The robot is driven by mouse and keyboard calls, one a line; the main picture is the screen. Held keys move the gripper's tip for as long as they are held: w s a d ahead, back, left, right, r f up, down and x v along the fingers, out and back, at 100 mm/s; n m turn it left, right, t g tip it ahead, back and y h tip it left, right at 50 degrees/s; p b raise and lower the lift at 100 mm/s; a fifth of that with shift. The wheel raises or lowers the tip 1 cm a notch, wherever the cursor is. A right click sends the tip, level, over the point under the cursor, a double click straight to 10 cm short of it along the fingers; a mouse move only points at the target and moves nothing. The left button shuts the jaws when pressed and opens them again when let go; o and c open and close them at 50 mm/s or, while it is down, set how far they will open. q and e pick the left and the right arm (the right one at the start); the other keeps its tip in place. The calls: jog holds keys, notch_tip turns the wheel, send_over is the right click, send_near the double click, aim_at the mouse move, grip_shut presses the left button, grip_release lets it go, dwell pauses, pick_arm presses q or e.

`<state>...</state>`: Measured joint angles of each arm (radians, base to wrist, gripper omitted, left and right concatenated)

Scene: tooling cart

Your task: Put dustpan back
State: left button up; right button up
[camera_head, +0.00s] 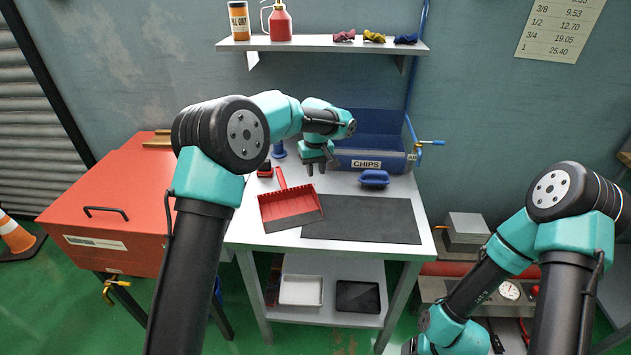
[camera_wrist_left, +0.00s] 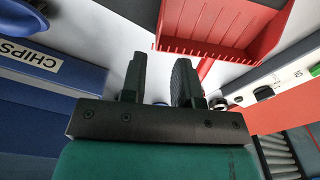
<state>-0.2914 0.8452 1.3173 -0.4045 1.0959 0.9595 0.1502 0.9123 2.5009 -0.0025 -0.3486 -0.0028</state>
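A red dustpan (camera_head: 290,206) lies on the white cart top at its front left, with its handle (camera_head: 281,178) pointing to the back. It also shows at the top right of the left wrist view (camera_wrist_left: 222,28). My left gripper (camera_head: 316,169) points down above the cart top, just right of and behind the dustpan handle. In the left wrist view its two fingers (camera_wrist_left: 158,80) stand apart with nothing between them. My right arm shows at the lower right of the head view, but its fingers are not visible.
A blue CHIPS bin (camera_head: 370,150) stands at the cart's back. A blue brush-like object (camera_head: 374,178) and a dark mat (camera_head: 362,219) lie to the right. A red toolbox (camera_head: 110,205) is at the left. A wall shelf (camera_head: 322,46) with bottles hangs above.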

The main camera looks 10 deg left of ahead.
pick_arm(q)
notch_tip(320, 180, up, 2)
jog(key=shift+r, duration=0.15)
dwell(0.5)
